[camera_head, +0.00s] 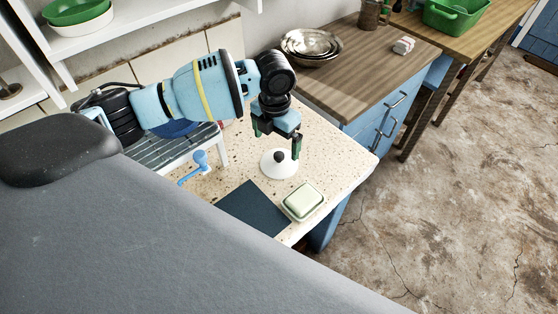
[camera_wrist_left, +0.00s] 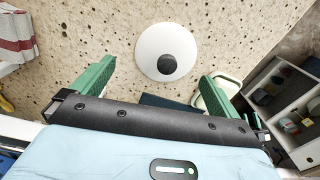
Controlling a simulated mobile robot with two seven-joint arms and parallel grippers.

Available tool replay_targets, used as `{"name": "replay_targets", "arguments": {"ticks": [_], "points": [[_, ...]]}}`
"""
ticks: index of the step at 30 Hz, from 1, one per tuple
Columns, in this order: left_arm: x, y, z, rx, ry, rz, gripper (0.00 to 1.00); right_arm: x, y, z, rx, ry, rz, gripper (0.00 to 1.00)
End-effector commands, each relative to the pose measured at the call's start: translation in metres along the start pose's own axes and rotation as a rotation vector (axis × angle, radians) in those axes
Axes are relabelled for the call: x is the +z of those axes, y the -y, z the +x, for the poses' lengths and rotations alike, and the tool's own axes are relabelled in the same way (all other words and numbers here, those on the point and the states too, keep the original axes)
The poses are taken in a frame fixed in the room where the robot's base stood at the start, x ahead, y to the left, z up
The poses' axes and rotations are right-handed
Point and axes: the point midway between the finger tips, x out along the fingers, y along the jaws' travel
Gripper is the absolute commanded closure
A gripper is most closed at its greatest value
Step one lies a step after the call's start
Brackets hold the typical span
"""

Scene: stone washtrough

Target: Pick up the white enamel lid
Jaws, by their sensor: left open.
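The white enamel lid (camera_head: 273,166) lies on the speckled stone counter (camera_head: 335,146), its dark round knob facing up. In the left wrist view the lid (camera_wrist_left: 149,43) sits ahead of the fingers, roughly midway between them. My left gripper (camera_head: 277,146) is above the lid, fingers pointing down. In the left wrist view the left gripper (camera_wrist_left: 158,85) is open, its green fingers wide apart with nothing between them. My right gripper is not in view.
A pale green soap block in a dish (camera_head: 303,201) and a dark mat (camera_head: 254,208) lie near the lid. A blue brush-like tool (camera_head: 199,162) is to the left. Metal bowls (camera_head: 311,45) stand on the wooden cabinet top behind. Bare counter lies to the right of the lid.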

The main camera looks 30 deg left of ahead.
Motion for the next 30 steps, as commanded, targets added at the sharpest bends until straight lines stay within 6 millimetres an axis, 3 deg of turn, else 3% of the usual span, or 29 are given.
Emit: {"name": "replay_targets", "arguments": {"ticks": [5, 15, 24, 30], "points": [[-0.001, 0.001, 0.005, 0.000, 0.001, 0.001, 0.01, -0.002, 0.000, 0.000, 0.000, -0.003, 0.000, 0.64], [-0.003, 0.005, 0.048, 0.001, 0.001, -0.001, 0.01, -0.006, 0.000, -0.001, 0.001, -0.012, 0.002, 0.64], [-0.003, 0.005, 0.051, 0.001, 0.002, 0.000, 0.01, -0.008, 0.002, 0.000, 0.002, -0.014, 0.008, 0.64], [-0.003, 0.005, 0.051, 0.001, 0.002, 0.000, 0.27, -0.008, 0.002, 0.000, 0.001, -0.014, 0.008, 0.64]]}}
